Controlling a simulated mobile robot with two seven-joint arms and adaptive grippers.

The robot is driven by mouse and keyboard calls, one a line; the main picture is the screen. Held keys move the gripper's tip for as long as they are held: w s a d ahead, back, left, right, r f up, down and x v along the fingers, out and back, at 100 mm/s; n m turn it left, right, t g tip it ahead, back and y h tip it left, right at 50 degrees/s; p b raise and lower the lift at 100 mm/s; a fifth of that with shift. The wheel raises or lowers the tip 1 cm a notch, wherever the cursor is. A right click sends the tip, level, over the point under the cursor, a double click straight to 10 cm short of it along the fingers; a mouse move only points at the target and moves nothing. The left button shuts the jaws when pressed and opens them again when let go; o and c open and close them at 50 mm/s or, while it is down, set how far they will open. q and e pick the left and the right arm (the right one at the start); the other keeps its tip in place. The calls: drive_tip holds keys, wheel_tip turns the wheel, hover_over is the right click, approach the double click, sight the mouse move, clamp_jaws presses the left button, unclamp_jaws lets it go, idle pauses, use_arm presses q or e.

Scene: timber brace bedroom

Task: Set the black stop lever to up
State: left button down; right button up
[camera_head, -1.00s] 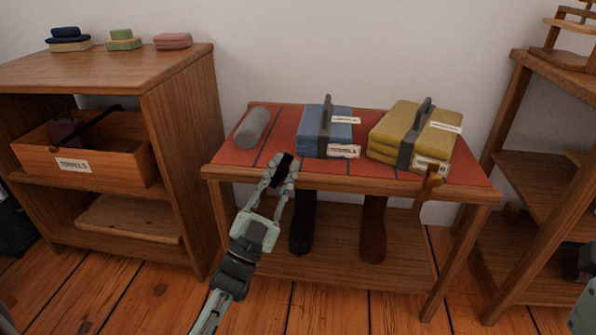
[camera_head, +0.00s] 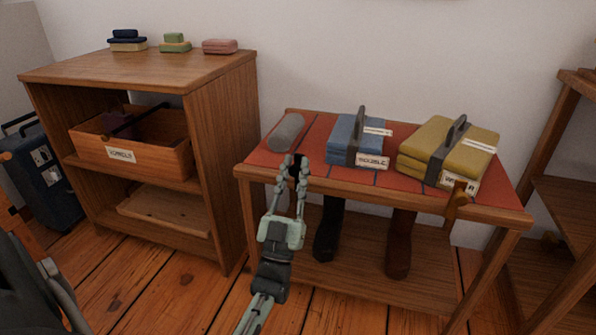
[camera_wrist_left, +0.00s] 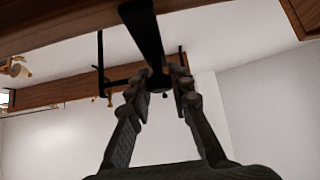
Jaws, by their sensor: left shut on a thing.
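The black stop lever (camera_head: 297,163) is at the front edge of the red-topped wooden bench (camera_head: 350,182), toward its left end. Its upper part shows above the edge in the head view. My left gripper (camera_head: 291,174) is shut on it, and its fingertips hide part of it. In the left wrist view the black lever (camera_wrist_left: 145,32) is a dark bar running down between the fingertips of my left gripper (camera_wrist_left: 160,82). My right gripper is not in view.
A grey roll (camera_head: 286,131), blue bundle (camera_head: 345,138) and yellow bundle (camera_head: 448,150) lie on the bench. A brown wooden peg (camera_head: 457,202) is at its front right. A shelf unit (camera_head: 225,170) is left, another (camera_head: 575,215) right.

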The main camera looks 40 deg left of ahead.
use_arm(q)
drive_tip(key=c, duration=1.4)
unclamp_jaws()
drive_tip(key=shift+o, duration=0.2)
wheel_tip(320, 180, up, 10)
